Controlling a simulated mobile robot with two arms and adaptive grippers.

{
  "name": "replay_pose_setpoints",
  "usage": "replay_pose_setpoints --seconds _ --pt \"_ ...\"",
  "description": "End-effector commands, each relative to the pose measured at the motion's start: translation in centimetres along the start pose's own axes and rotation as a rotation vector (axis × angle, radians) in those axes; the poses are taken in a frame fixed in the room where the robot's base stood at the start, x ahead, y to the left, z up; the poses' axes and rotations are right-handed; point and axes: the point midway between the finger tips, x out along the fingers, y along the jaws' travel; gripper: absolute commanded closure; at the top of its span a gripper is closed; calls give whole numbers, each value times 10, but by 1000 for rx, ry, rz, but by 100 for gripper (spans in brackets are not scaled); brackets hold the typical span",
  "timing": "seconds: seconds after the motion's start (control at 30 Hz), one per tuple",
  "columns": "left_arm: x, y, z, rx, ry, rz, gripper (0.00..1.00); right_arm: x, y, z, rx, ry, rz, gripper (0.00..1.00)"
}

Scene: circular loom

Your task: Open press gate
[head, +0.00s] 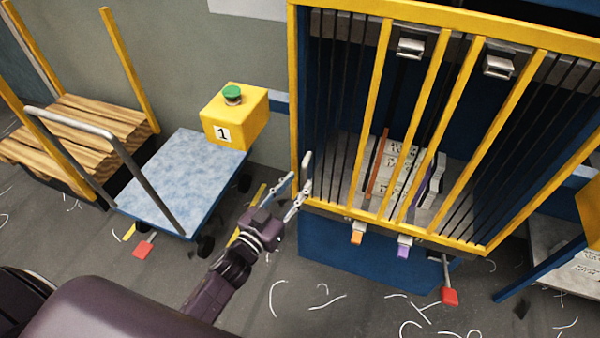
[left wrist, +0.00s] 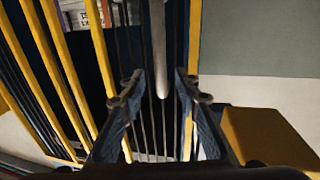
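The press gate (head: 433,75) is a yellow frame with upright bars across the press front, and it looks closed. Its bars also show in the left wrist view (left wrist: 62,70). A pale grey upright bar (left wrist: 160,45), which looks like a handle, ends between the finger lines of my left gripper (left wrist: 164,88) in that view. In the head view my left gripper (head: 301,182) is open at the gate's lower left corner, fingers pointing up toward the frame. I cannot tell whether the fingers touch the bar. My right gripper is not in view.
A yellow box with a green button (head: 232,94) and the label 1 stands left of the press. A blue-topped cart (head: 185,170) and a rack of wooden planks (head: 85,125) are further left. Orange, purple and red tabs hang below the gate. Pale scraps litter the floor.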

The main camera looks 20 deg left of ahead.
Motion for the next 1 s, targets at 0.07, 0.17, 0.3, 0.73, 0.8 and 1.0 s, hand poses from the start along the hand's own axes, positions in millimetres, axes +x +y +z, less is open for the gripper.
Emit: replay_pose_setpoints --seconds 0.07,0.17,0.3,0.73,0.8,1.0 --pt "14 0 -2 0 1 0 70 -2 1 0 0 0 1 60" --pt "26 0 0 0 0 0 70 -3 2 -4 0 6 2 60" --pt "37 0 0 -1 -1 1 70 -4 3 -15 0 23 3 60" --pt "40 0 1 0 -2 1 80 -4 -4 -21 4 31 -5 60" --pt "40 0 1 0 -2 1 88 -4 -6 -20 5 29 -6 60" --pt "40 0 1 0 -2 1 100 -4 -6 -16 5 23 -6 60"
